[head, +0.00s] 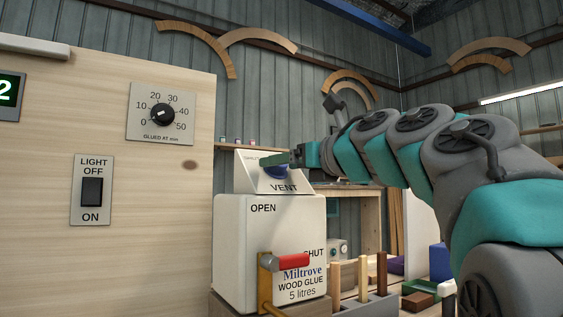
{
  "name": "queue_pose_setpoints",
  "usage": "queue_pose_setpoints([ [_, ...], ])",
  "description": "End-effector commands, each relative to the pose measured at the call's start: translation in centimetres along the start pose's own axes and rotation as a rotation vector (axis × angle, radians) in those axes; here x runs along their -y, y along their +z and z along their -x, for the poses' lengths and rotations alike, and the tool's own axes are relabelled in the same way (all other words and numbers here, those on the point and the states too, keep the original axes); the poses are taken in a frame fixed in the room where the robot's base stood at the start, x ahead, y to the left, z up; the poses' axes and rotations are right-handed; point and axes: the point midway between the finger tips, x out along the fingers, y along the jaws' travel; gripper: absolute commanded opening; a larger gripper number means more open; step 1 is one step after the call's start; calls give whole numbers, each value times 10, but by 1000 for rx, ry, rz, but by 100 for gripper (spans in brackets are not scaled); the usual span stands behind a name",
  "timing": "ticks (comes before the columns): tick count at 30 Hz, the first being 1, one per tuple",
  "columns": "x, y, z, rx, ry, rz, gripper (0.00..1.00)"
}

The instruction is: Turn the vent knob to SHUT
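Touching is likely but cannot be made out for certain. Whether the fingers are closed on the knob is hidden. Small lettering at the panel's upper left is partly covered and too small to read. The knob's pointer is not visible.
The container's front has OPEN and SHUT marks and a red-handled tap (291,261). A wooden panel (150,255) at left carries a black dial (162,115) and a light switch (92,192). Wooden sticks (363,276) in a rack stand right of the container.

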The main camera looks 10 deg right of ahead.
Motion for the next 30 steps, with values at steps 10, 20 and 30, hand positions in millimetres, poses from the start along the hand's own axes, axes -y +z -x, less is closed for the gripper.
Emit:
queue_pose_setpoints([
  [10, 0, 0, 0, 0, 0, -1, 60],
  [20, -1, 0, 0, 0, 2, 0, 23],
  [30, -2, 0, 0, 0, 5, 0, 0],
])
